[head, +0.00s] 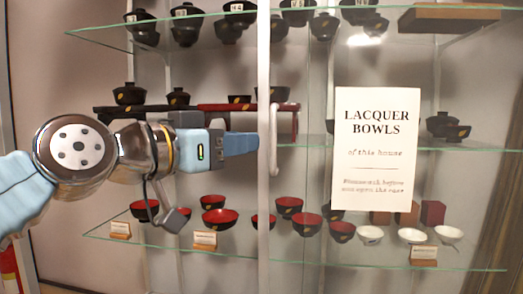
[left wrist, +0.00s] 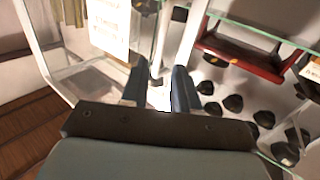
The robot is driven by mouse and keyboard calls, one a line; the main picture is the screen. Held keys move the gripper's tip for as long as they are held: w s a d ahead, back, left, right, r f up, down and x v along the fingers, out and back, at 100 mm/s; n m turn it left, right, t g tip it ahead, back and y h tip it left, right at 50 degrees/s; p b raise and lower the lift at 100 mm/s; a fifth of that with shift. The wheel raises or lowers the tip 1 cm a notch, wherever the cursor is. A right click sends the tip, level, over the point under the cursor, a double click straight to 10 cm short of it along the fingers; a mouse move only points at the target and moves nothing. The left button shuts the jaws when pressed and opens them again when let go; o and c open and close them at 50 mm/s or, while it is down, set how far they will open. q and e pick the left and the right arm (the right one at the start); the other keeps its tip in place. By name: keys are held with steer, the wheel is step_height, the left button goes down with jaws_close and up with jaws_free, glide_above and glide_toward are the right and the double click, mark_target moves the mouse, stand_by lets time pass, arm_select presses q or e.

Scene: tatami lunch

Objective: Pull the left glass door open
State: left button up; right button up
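The glass case front shows in the head view, with a pale vertical door frame bar (head: 263,60) near the middle. A pale vertical handle (head: 274,140) stands out from that bar. My left gripper (head: 258,144) comes in from the left at handle height, its fingertips close to the handle. In the left wrist view its two dark fingers (left wrist: 163,82) are apart, with a pale upright bar (left wrist: 159,42), seemingly the handle, just ahead between the tips. I cannot tell whether they touch it. The door looks closed. My right gripper is not in view.
A white "LACQUER BOWLS" card (head: 376,150) is on the glass to the right. Behind the glass, shelves (head: 340,262) hold several black, red and white bowls. A red stand (left wrist: 240,55) shows in the left wrist view.

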arm_select(q)
steer(key=v, duration=0.5)
steer(key=shift+w, duration=0.1)
